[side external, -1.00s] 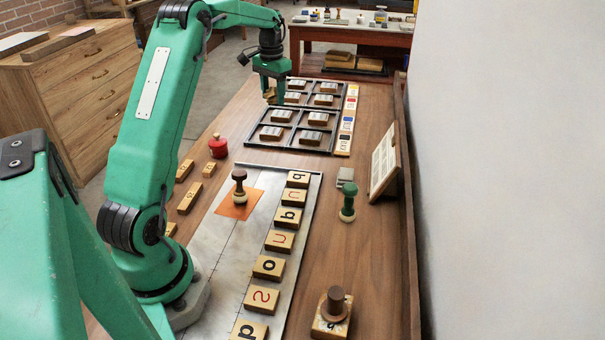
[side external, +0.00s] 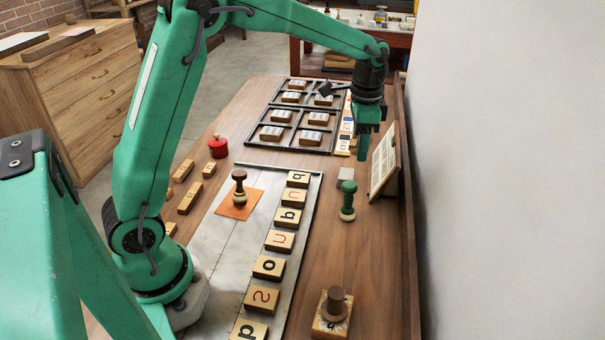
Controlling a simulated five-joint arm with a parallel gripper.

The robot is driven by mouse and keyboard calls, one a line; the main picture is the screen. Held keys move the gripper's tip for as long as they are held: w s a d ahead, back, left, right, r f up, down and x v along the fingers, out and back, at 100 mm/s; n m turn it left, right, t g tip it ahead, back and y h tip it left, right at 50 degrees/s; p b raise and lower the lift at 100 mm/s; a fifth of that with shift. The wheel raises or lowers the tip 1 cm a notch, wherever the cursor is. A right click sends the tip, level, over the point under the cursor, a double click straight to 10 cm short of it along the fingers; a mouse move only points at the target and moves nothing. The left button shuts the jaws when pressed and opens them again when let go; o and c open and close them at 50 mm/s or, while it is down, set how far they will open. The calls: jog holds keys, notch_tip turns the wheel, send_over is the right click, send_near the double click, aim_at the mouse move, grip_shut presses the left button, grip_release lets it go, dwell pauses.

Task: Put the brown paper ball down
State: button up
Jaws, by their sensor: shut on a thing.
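My gripper (side external: 362,150) points down over the right side of the table, left of the leaning framed board and beyond the green-handled stamp. It is shut on the brown paper ball. The ball is mostly hidden by the green fingers, and I cannot make out its outline. The gripper appears to be above the tabletop, but I cannot tell its exact height.
A framed board (side external: 384,160) leans close to my gripper's right. A divided tray (side external: 325,106) lies behind left; letter blocks (side external: 279,241) line the metal plate. Bare wood lies between plate and stamp.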

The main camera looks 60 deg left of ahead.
jog(key=s+d+m, duration=0.4)
jog(key=s+d, duration=0.1)
jog(key=d, duration=0.5)
jog(key=m, duration=0.3)
send_over(368, 274)
jog(key=shift+f, duration=8.25)
jog(key=shift+s+f, duration=0.1)
jog(key=shift+f, duration=0.05)
jog(key=o, duration=0.9)
